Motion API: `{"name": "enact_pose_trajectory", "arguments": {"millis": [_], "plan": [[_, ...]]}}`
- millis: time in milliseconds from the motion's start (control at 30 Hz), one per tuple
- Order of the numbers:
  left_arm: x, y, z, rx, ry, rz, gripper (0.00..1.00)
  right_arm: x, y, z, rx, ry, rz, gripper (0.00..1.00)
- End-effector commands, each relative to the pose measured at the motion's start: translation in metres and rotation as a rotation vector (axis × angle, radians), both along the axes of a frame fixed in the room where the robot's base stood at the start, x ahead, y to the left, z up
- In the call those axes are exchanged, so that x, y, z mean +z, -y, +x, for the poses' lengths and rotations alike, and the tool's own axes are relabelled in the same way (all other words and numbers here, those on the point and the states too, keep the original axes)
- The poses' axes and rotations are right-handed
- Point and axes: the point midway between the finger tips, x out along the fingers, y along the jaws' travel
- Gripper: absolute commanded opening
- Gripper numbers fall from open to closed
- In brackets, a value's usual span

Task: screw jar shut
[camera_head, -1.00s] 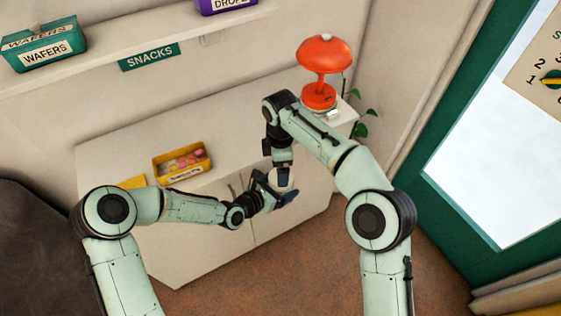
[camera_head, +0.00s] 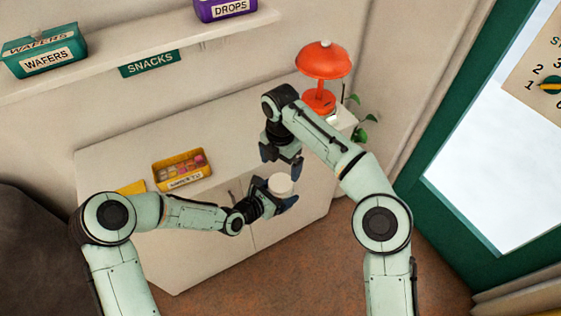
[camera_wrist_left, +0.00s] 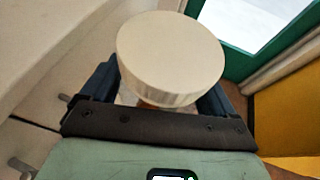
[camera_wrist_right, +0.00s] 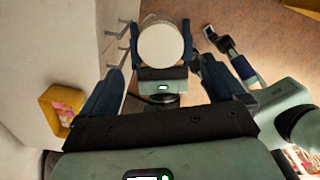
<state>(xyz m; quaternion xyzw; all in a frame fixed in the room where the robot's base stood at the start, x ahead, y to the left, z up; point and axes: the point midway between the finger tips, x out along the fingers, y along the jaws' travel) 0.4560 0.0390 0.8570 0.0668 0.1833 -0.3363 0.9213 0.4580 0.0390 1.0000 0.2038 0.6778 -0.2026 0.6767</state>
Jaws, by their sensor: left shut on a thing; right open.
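The jar shows mostly as its round cream lid (camera_head: 281,184), seen from above. In the left wrist view the lid (camera_wrist_left: 172,52) sits on top of the jar; only a little glass and something brownish show under its rim. I cannot tell how tight the lid is. My left gripper (camera_head: 275,194) is shut on the jar, its blue fingers on either side below the lid. My right gripper (camera_head: 281,161) is open and empty, above and apart from the lid. In the right wrist view the lid (camera_wrist_right: 159,46) lies beyond the spread fingers.
A white cabinet (camera_head: 120,165) stands behind the jar, with a yellow box (camera_head: 183,180) of colourful pieces on it. A red lamp (camera_head: 323,62) stands behind my right arm. A shelf (camera_head: 110,78) with tins is above. Open space lies over the brown floor (camera_head: 300,265).

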Motion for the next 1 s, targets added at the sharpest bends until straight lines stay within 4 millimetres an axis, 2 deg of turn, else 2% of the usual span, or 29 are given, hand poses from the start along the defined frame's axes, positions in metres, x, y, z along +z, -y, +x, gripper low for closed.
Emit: {"name": "enact_pose_trajectory", "arguments": {"millis": [300,500,900,933,1000], "plan": [[0.001,0.000,0.000,0.000,0.002,-0.001,0.03,-0.046,0.001,-0.001,0.000,-0.006,-0.001,0.96],[0.001,0.000,0.000,0.000,0.002,-0.001,0.03,-0.070,0.000,-0.001,0.000,-0.004,-0.001,0.96],[0.001,0.000,0.000,0.000,0.002,-0.001,0.03,-0.077,0.000,0.000,-0.001,-0.001,0.001,0.96],[0.001,0.000,0.000,0.000,0.002,-0.001,0.03,-0.077,0.000,0.000,-0.001,-0.001,0.001,0.93],[0.001,0.000,0.000,0.000,0.002,-0.001,0.03,-0.077,0.000,0.000,-0.001,-0.001,0.001,0.70]]}}
